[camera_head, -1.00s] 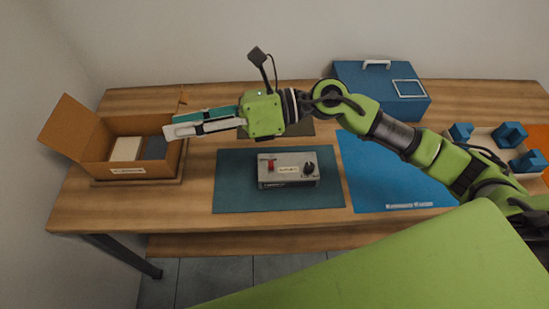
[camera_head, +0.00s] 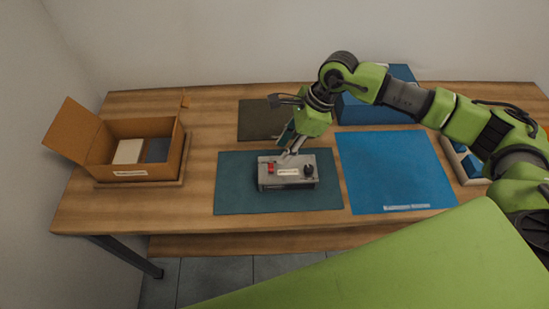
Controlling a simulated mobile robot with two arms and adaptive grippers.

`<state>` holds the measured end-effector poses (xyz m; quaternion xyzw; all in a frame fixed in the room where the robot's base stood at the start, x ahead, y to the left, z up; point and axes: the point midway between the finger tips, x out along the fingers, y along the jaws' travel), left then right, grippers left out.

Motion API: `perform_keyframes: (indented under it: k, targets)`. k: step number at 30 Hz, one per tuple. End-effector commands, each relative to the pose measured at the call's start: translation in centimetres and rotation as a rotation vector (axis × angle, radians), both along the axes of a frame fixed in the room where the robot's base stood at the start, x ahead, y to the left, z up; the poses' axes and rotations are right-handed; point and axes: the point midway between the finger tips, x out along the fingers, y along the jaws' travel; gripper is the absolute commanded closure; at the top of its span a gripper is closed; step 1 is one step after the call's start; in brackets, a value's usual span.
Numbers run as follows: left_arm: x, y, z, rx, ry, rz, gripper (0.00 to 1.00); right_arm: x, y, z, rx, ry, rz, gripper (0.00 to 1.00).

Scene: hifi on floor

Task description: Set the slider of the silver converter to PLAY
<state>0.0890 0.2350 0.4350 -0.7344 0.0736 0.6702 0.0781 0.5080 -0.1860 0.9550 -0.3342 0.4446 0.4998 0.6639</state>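The silver converter (camera_head: 287,180) is a small grey box lying on the dark teal mat (camera_head: 235,193). It has a red slider (camera_head: 270,168) on its left part, a pale label in the middle and a black knob (camera_head: 309,170) on its right. The label's words and the slider's setting are too small to read. My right gripper (camera_head: 285,154) points down at the back edge of the converter, right of the red slider. Its fingertips are small here, and I cannot tell whether they touch the converter or how far apart they are. My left gripper is not in view.
An open cardboard box (camera_head: 135,158) stands at the left. A dark mat (camera_head: 258,122) lies behind the converter, and a bright blue mat (camera_head: 395,172) lies right of it. A blue case (camera_head: 386,112) and a tray of blue parts stand partly behind my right arm.

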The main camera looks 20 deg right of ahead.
Motion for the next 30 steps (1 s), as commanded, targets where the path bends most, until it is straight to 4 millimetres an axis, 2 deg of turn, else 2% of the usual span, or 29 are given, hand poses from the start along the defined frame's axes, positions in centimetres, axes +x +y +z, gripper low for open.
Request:
perform_keyframes:
  k: [1,6,10,15,23,24,27,30]
  targets:
    - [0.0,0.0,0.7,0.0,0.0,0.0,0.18,0.0,0.5,-0.8,0.0,0.005,0.001,0.68]
    - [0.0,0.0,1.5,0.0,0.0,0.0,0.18,0.4,1.7,-3.8,0.002,0.002,0.002,0.68]
    - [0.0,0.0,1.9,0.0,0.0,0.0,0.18,0.6,2.3,-5.4,0.002,0.002,0.0,0.68]
    - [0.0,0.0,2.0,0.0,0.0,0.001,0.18,0.7,2.7,-6.5,0.002,-0.001,0.0,0.68]
    - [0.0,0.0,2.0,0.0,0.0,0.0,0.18,0.7,2.7,-6.6,0.002,-0.001,0.001,0.68]
    - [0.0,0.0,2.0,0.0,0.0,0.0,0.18,0.7,2.7,-6.6,0.002,-0.001,0.001,0.73]
    - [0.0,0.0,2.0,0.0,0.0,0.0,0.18,0.8,2.7,-6.6,0.002,-0.001,0.001,0.99]
    - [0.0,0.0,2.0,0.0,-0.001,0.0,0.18,0.8,2.7,-6.6,0.002,-0.001,0.0,1.0]
